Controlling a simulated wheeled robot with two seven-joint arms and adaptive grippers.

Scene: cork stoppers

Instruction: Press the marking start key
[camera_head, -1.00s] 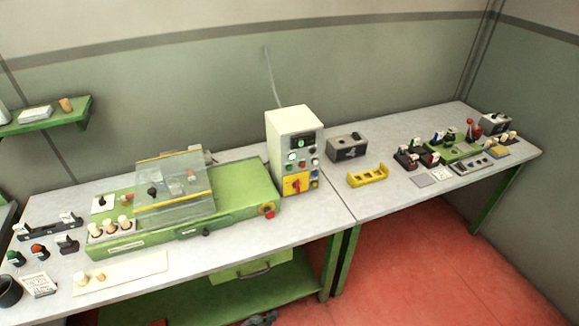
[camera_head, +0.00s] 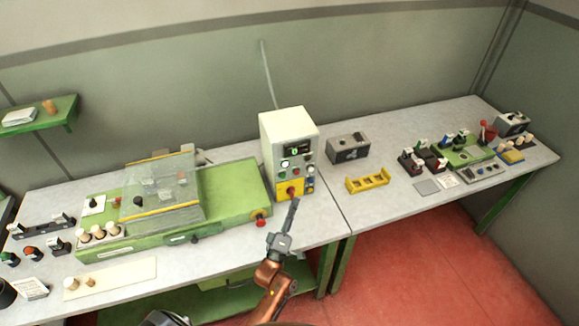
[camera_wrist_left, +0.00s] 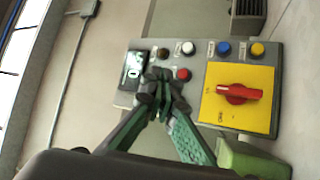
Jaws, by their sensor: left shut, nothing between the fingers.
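The pale control box (camera_head: 289,135) stands on the bench with a display, several small round keys and a yellow plate carrying a red rotary switch. In the left wrist view, the box face shows a lit display (camera_wrist_left: 135,70), a white key (camera_wrist_left: 188,47), a red key (camera_wrist_left: 183,74), a blue key (camera_wrist_left: 223,48) and a yellow key (camera_wrist_left: 257,49). The key labels are too small to read. My left gripper (camera_head: 295,202) is shut and empty, in front of the box's lower part. In the wrist view its fingertips (camera_wrist_left: 160,88) overlap the key area, hiding part of it; contact cannot be told.
A green machine (camera_head: 231,192) with a clear cover stands left of the box. A grey box (camera_head: 348,155) and a yellow rack (camera_head: 367,183) are to its right. In the wrist view, the red rotary switch (camera_wrist_left: 237,93) sits close beside the fingers. My right gripper is not in view.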

